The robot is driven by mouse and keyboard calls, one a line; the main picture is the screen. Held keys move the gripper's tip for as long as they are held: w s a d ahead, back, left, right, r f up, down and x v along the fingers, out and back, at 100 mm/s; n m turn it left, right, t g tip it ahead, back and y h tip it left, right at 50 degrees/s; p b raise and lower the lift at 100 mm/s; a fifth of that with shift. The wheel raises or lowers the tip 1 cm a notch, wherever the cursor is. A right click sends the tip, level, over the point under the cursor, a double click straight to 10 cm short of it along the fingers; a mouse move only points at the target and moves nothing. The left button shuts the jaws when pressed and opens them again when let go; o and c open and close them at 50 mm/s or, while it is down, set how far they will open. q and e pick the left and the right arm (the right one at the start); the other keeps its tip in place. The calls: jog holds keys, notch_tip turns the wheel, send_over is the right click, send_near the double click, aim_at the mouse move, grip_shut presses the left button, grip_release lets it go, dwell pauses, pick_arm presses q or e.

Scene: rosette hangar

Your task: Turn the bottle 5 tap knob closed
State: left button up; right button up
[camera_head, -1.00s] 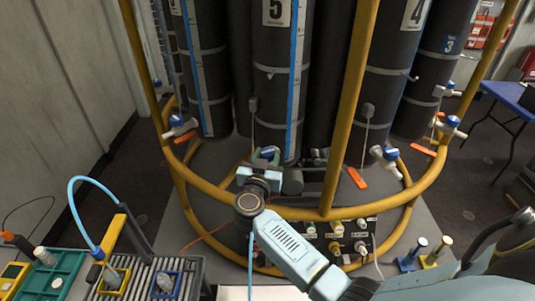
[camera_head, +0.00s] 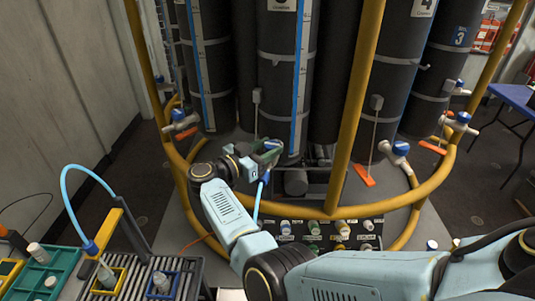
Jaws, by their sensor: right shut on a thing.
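Bottle 5 (camera_head: 277,75) is the dark cylinder at centre with a blue stripe; its number label is cut off at the top edge. Its tap is low on the front, with a small blue knob (camera_head: 271,145) mostly hidden by my fingers. My right gripper (camera_head: 265,152) is at this tap, reaching in from the left side of it, with its fingers shut around the knob. The knob's exact angle is hard to tell. My left gripper does not show.
A yellow ring frame with an upright post (camera_head: 354,110) surrounds the bottles. Other blue-knobbed taps stand at left (camera_head: 181,118) and right (camera_head: 397,150). A panel of fittings (camera_head: 330,233) is below. Trays and a roller rack (camera_head: 135,278) are at lower left.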

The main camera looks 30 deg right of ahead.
aim_at(267, 146)
dwell(0.4)
jog(key=o, duration=1)
notch_tip(267, 146, up, 10)
jog(key=p, duration=1)
